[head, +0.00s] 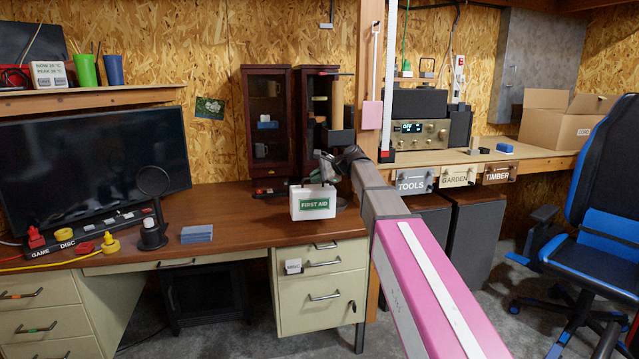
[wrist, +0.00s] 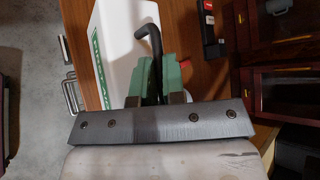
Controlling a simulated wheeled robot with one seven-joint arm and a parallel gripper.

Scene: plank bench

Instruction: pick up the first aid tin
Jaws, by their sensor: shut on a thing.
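The first aid tin (head: 313,204) is a white box with a green "FIRST AID" label, upright over the front part of the brown desk. In the wrist view the tin (wrist: 138,22) shows as a white body at the top, with a dark bent handle (wrist: 150,42). My gripper (head: 322,177) is at the top of the tin. In the wrist view its green fingers (wrist: 156,78) are shut on the handle. I cannot tell whether the tin's base touches the desk.
The desk (head: 240,215) has free room left of the tin. A blue stack (head: 197,234) and a black round-headed stand (head: 152,210) are further left. Dark cabinets (head: 267,125) stand behind. A wooden post (head: 368,60) rises to the right, near my arm.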

